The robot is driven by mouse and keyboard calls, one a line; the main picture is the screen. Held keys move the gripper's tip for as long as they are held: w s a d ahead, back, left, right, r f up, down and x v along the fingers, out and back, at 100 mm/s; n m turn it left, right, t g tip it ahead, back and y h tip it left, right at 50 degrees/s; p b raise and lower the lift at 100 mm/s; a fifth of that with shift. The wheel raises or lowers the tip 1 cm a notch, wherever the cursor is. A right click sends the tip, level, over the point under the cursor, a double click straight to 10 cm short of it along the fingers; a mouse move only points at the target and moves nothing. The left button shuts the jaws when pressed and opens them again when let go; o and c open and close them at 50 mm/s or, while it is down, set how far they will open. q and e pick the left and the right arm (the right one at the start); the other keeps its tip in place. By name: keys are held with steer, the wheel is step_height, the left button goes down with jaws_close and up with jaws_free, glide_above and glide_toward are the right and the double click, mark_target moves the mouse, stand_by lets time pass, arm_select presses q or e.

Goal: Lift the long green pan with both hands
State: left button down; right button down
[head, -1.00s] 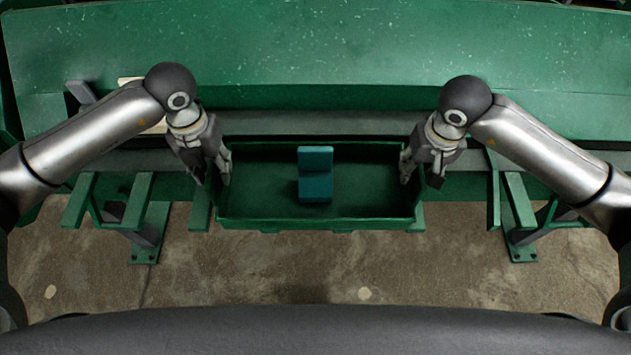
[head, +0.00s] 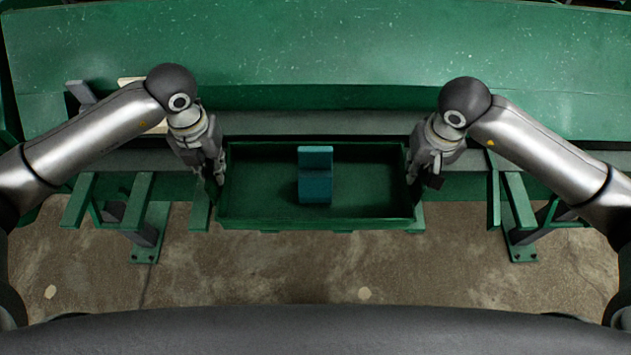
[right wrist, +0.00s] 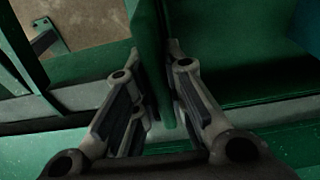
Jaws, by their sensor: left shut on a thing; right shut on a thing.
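The long green pan (head: 262,212) is an open box in the lower middle of the head view, in front of the large green machine. A teal block (head: 315,176) stands inside it near the middle. My left gripper (head: 215,178) is shut on the pan's left end wall. My right gripper (head: 416,176) is shut on the right end wall. In the right wrist view, the fingers of my right gripper (right wrist: 160,92) close on either side of the pan's green wall (right wrist: 148,40). The left fingertips are partly hidden in the head view.
The green machine (head: 330,50) fills the back. Green support brackets (head: 135,203) stand at left and right (head: 515,205), with a grey ledge (head: 300,128) behind the pan. Bare concrete floor (head: 300,265) lies in front.

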arm_select(q)
steer(key=shift+w+r, duration=0.1)
steer(key=shift+r, duration=0.15)
arm_select(e)
steer(key=shift+w+r, duration=0.1)
steer(key=shift+r, duration=0.15)
